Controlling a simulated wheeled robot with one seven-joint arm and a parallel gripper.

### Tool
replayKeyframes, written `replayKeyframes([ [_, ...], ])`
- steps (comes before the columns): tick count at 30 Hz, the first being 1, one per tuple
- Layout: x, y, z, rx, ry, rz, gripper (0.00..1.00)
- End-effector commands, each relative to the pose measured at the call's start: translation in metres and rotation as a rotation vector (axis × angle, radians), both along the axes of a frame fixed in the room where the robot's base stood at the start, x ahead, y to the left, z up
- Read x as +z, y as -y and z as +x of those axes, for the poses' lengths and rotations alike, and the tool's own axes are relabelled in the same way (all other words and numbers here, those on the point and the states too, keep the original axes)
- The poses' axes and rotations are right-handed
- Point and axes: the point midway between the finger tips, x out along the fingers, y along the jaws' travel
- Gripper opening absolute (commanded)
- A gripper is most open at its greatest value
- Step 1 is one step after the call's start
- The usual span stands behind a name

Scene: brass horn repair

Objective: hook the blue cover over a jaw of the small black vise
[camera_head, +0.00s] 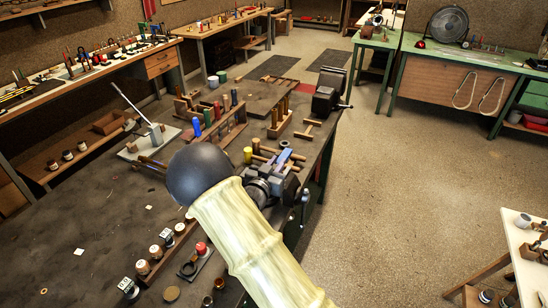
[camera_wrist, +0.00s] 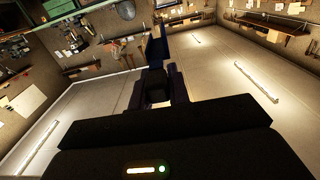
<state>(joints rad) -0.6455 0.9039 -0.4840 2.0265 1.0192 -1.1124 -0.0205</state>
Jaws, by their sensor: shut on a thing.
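My gripper (camera_head: 281,164) is above the bench's right side, just past the pale arm link. It is shut on the blue cover (camera_head: 284,157), whose blue top shows at the fingers. In the wrist view the cover (camera_wrist: 159,48) is a dark blue upright strip at the fingertips, in dim light. A black vise (camera_head: 324,100) stands at the bench's far right corner, well beyond the gripper and apart from the cover. It does not show in the wrist view. I cannot tell whether my arm hides another vise.
The dark bench (camera_head: 120,215) holds a wooden rack (camera_head: 218,130) of tools behind the gripper, and a wooden peg block (camera_head: 279,124) before the vise. Jars (camera_head: 156,252) stand at the front left. The floor (camera_head: 400,190) right of the bench is clear.

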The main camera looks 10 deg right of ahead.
Motion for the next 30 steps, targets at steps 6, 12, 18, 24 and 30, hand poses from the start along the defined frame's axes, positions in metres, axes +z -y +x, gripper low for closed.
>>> replayKeyframes([
  [6, 0.000, 0.001, 0.000, -0.002, 0.000, 0.000, 0.00],
  [12, 0.000, 0.001, 0.000, -0.002, 0.001, 0.000, 0.00],
  [18, -0.010, 0.002, -0.001, -0.003, 0.003, 0.000, 0.00],
  [24, -0.026, -0.004, -0.001, 0.006, 0.003, 0.000, 0.00],
  [30, -0.041, -0.005, -0.001, 0.008, 0.004, 0.000, 0.00],
])
